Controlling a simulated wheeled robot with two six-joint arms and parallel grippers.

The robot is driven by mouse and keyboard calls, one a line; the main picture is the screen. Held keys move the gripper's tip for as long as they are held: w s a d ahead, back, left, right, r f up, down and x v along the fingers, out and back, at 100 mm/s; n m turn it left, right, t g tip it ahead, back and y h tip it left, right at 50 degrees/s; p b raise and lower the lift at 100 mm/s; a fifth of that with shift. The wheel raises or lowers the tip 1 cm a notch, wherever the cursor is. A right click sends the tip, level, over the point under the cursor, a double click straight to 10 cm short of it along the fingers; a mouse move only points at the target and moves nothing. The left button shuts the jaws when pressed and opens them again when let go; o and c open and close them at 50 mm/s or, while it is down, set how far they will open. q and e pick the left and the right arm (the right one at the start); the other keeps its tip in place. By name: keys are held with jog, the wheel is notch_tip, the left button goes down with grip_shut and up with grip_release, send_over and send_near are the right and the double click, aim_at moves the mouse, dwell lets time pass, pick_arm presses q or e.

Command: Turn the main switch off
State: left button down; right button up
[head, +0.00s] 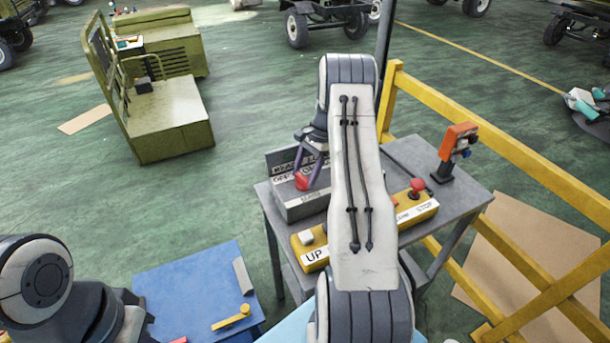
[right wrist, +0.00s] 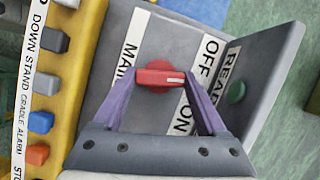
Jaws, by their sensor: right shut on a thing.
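The main switch is a red rotary knob (head: 302,182) on a grey box (head: 302,208) at the left of the metal table. In the right wrist view the knob (right wrist: 158,74) sits between the purple fingers of my right gripper (right wrist: 162,88), which is shut on it. Its white mark points right, toward the label strip between OFF and ON. MAIN is printed on the other side. In the head view my right gripper (head: 311,168) reaches down to the knob, partly behind my forearm. My left gripper is not seen; only part of my left arm shows at lower left.
A yellow button panel (head: 308,256) lies along the table's near edge, partly hidden by my arm. An orange device (head: 459,143) stands at the table's right. A yellow railing (head: 500,138) runs behind and right. A blue box (head: 190,285) stands at lower left.

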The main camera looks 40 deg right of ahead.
jog(key=n+g, duration=0.1)
jog(key=n, duration=0.2)
jog(key=n+g, duration=0.1)
jog(key=n, duration=0.1)
jog(key=shift+w+n+h+b, duration=0.2)
jog(key=shift+n+h+b, duration=0.1)
jog(key=shift+n+h, duration=0.1)
jog(key=shift+r+n, duration=0.1)
jog(key=shift+n, duration=0.2)
jog(key=o, duration=1.3)
jog(key=shift+w+d+r+b, duration=0.15)
jog(key=shift+d+r+b, duration=0.05)
jog(key=shift+r+b, duration=0.2)
jog(key=b+v, duration=0.1)
jog(key=v, duration=0.8)
jog(key=shift+r, duration=0.2)
jog(key=shift+w, duration=0.2)
